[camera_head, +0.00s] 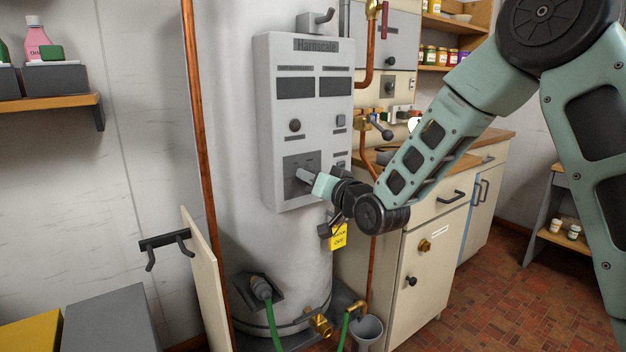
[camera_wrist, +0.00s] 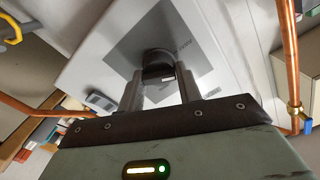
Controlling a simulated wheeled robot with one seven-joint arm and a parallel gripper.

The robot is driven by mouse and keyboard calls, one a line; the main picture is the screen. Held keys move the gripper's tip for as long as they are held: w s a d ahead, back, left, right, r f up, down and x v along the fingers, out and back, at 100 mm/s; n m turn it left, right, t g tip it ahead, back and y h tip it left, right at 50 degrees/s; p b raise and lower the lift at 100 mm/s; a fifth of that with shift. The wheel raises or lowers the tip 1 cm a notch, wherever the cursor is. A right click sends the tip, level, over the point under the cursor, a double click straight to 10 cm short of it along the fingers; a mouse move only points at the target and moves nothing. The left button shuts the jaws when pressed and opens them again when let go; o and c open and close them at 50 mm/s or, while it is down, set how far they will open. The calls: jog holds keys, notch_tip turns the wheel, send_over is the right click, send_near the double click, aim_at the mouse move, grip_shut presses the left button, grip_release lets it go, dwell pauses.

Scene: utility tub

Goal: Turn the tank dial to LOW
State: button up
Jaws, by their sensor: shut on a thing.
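The tank (camera_head: 240,180) is a tall pale cylinder with a grey control panel (camera_head: 265,130) marked "Harnscale". The tank dial (camera_wrist: 158,64) is a dark round knob on a grey square plate low on the panel. My gripper (camera_head: 304,177) reaches the plate from the right in the head view. In the wrist view my gripper (camera_wrist: 158,88) has its two fingers on either side of the dial, shut on it. The lettering around the dial is too small and blurred to read. In the head view my fingers hide the dial.
A copper pipe (camera_head: 198,130) runs upright left of the panel. A yellow tag (camera_head: 338,237) hangs below my wrist. A cream cabinet (camera_head: 420,270) with a wooden counter stands to the right.

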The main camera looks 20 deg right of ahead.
jog(key=m+p, duration=0.1)
jog(key=m, duration=0.5)
jog(key=shift+d+f, duration=0.1)
jog(key=shift+d, duration=0.05)
jog(key=shift+m, duration=0.3)
jog(key=o, duration=1)
